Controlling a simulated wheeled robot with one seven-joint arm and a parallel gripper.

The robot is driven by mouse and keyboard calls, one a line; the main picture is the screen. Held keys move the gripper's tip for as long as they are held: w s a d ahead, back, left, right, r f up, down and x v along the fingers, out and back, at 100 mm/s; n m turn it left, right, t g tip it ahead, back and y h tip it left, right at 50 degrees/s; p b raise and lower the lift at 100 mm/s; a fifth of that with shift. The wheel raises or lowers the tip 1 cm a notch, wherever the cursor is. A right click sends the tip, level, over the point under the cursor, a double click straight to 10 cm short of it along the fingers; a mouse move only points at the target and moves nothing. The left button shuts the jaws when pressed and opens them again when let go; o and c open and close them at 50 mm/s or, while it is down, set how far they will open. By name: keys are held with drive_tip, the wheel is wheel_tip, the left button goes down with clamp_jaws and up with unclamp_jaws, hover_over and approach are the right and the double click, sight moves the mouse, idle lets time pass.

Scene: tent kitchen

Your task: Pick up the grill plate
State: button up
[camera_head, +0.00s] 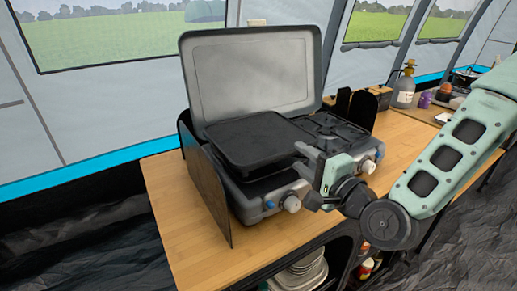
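The grill plate (255,138) is a flat black slab on the left side of the grey camping stove (250,205). Its near edge sits above the dark stove well, with a dark gap under it; I cannot tell whether it rests fully on the stove. My gripper (304,174) is at the plate's right front corner, in front of the stove, with its fingers pointing left. The fingers look spread apart, one high and one low, with nothing clearly between them. The upper finger overlaps the plate's corner in view; I cannot tell whether they touch.
The stove's raised lid (250,70) stands behind the plate, and a dark side panel (207,185) stands at its left. An open burner (330,128) is at the right. A bottle (403,88) stands farther back on the wooden counter (165,190). Dishes (300,272) are below.

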sight(280, 141)
drive_tip(key=shift+w+a+f+b, duration=0.25)
drive_tip(key=shift+w+b, duration=0.15)
drive_tip(key=shift+b, duration=0.1)
drive_tip(key=shift+r+p+x, duration=0.15)
drive_tip(key=shift+p+x, duration=0.05)
drive_tip(key=shift+x, duration=0.4)
drive_tip(key=shift+r+p+x, duration=0.15)
drive_tip(key=shift+x, duration=0.45)
drive_tip(key=shift+p+x, duration=0.45)
drive_tip(key=shift+x, duration=2.25)
drive_tip(key=shift+s+a+f, duration=0.1)
clamp_jaws()
